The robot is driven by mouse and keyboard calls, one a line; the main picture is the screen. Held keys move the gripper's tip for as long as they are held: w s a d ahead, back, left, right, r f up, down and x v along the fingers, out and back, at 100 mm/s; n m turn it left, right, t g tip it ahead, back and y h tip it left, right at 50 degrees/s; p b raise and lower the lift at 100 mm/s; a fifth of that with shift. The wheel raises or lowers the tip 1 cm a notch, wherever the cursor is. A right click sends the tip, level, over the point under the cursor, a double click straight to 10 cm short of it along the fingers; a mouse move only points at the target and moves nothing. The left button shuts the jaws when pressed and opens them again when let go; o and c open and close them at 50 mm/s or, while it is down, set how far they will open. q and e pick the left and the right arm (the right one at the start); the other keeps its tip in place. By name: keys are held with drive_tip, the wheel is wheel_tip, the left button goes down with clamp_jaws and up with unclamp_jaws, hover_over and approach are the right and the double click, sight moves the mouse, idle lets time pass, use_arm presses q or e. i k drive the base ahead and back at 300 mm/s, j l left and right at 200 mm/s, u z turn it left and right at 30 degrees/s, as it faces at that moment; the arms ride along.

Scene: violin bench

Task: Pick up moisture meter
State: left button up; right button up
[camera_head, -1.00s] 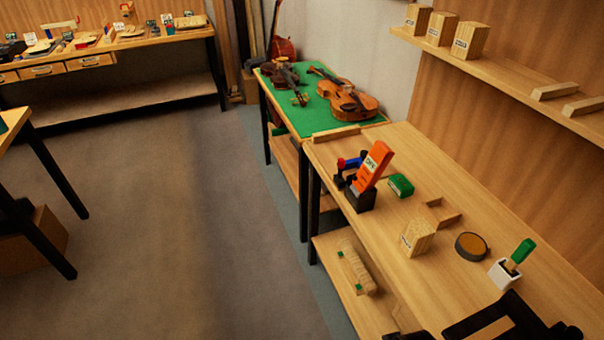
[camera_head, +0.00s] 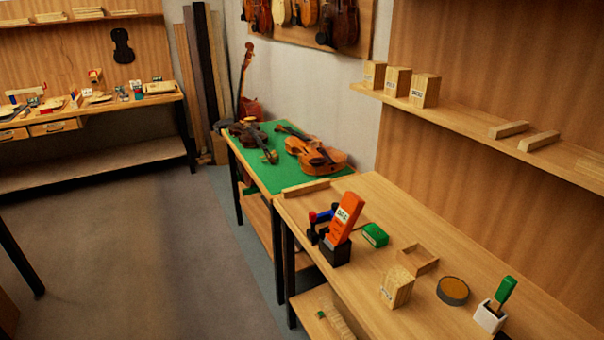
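An orange upright block with a pale label (camera_head: 345,217) leans in a black holder (camera_head: 335,252) on the wooden bench at the right. It may be the moisture meter, but I cannot read the label. A small green box with a pale label (camera_head: 375,235) lies just right of it. Blue, red and black items (camera_head: 318,222) sit close on its left side. Neither of my grippers is in view.
The wooden bench (camera_head: 440,232) also holds an open wooden tray (camera_head: 420,259), a wooden block (camera_head: 397,287), a round dark tin (camera_head: 453,290) and a white cup with a green-handled tool (camera_head: 490,317). A shelf (camera_head: 455,124) overhangs it. Violins lie on a green-topped table (camera_head: 262,177) behind.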

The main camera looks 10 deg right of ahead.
sight(350, 206)
drive_tip(key=i+j+z, duration=0.6)
drive_tip(key=j, duration=0.25)
